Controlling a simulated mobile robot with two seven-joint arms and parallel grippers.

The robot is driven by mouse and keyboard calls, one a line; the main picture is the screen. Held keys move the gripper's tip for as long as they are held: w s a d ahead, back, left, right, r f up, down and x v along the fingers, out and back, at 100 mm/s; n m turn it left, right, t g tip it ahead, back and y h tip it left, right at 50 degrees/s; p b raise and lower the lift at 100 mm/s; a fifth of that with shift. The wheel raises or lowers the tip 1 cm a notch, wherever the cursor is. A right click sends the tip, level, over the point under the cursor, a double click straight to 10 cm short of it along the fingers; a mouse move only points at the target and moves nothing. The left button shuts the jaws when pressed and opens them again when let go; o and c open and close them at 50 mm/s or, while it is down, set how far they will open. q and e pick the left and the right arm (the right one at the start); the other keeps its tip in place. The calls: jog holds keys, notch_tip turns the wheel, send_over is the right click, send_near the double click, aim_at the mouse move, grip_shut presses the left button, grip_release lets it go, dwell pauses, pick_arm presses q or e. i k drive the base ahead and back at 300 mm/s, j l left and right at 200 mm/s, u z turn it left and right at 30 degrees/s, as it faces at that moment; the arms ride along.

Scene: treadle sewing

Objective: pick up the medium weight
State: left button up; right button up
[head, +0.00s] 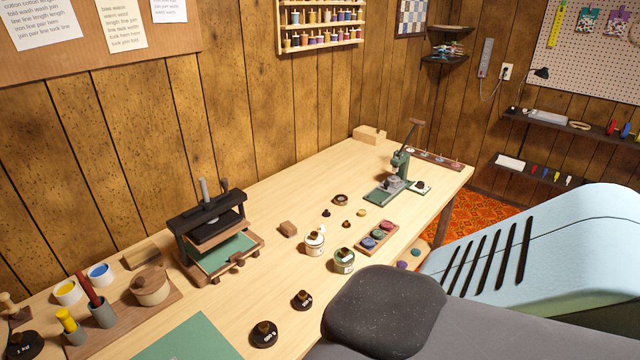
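Several black round weights with brown knobs and pale labels stand on the wooden table. One weight (264,335) is at the front edge, and a slightly smaller-looking weight (301,300) stands to its right and farther back. A larger-looking weight (22,346) is at the far left corner, partly cut off by the frame. By size, the front-edge one looks like the medium weight; its label is too small to read surely. All stand upright and free. Neither gripper shows in the head view.
My arm's large grey and light-blue links fill the lower right, hiding the table edge there.

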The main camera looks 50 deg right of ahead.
aim_at(265, 335)
jog(key=z, duration=1.2)
